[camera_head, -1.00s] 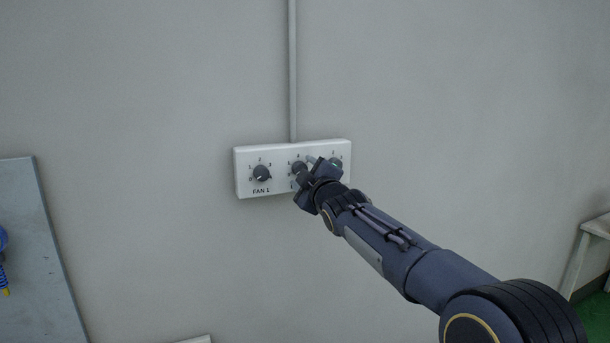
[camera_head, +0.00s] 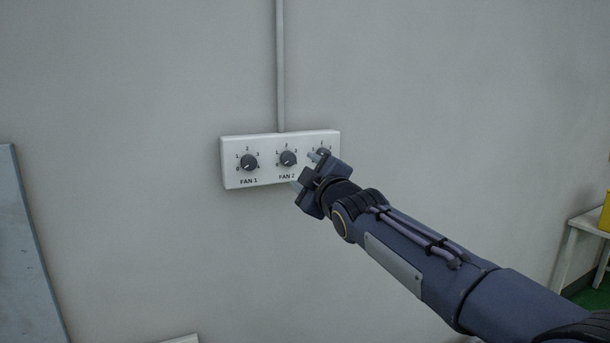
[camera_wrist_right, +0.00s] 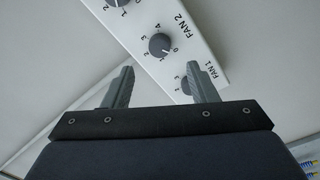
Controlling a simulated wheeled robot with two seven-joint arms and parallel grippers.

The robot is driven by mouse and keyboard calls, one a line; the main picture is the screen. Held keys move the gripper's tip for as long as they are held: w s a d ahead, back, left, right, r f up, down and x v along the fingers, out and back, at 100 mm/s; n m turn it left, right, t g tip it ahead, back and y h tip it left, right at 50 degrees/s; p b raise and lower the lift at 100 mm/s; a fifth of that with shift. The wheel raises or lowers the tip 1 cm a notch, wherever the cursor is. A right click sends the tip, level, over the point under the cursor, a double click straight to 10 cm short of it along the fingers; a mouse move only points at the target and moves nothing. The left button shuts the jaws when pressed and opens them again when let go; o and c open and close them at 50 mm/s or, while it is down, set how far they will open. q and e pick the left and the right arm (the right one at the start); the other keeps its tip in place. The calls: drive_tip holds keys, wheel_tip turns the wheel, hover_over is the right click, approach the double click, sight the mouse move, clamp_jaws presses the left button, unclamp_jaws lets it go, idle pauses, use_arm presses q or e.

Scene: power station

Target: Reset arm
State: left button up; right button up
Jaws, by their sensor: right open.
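A white control panel (camera_head: 232,177) is fixed to the wall, with round dark knobs in a row. The FAN 1 knob (camera_head: 249,162) and the FAN 2 knob (camera_head: 288,158) show clearly. A third knob (camera_head: 323,154) is partly hidden behind my gripper. My right gripper (camera_head: 305,171) is open and empty, in front of the panel's right part. In the right wrist view, its two fingers (camera_wrist_right: 162,74) stand apart with nothing between them, and the FAN 2 knob (camera_wrist_right: 160,45) lies beyond them. My left gripper is not in view.
A grey conduit (camera_head: 280,65) runs up the wall from the panel. A grey board (camera_head: 25,250) stands at the left edge. A light table (camera_head: 588,222) with a yellow object (camera_head: 606,212) is at the right edge. The wall around the panel is clear.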

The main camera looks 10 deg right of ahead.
drive_tip(key=s+d+f+m+g+p, duration=0.2)
drive_tip(key=s+d+f+m+g, duration=0.4)
drive_tip(key=s+d+f, duration=0.5)
drive_tip(key=s+a+f+m+g, duration=0.2)
drive_tip(key=s+f, duration=0.4)
drive_tip(key=s, duration=0.4)
drive_tip(key=s+a+f+m+g+p, duration=0.1)
drive_tip(key=s+f+m, duration=0.3)
drive_tip(key=s, duration=0.5)
drive_tip(key=s+a+f+m+g+p, duration=0.1)
drive_tip(key=s+a+f+m+g, duration=0.2)
drive_tip(key=s+f, duration=0.4)
drive_tip(key=s, duration=0.3)
drive_tip(key=shift+s+a+f+g+y, duration=0.3)
drive_tip(key=shift+s+g+y, duration=0.05)
drive_tip(key=shift+g+y, duration=0.05)
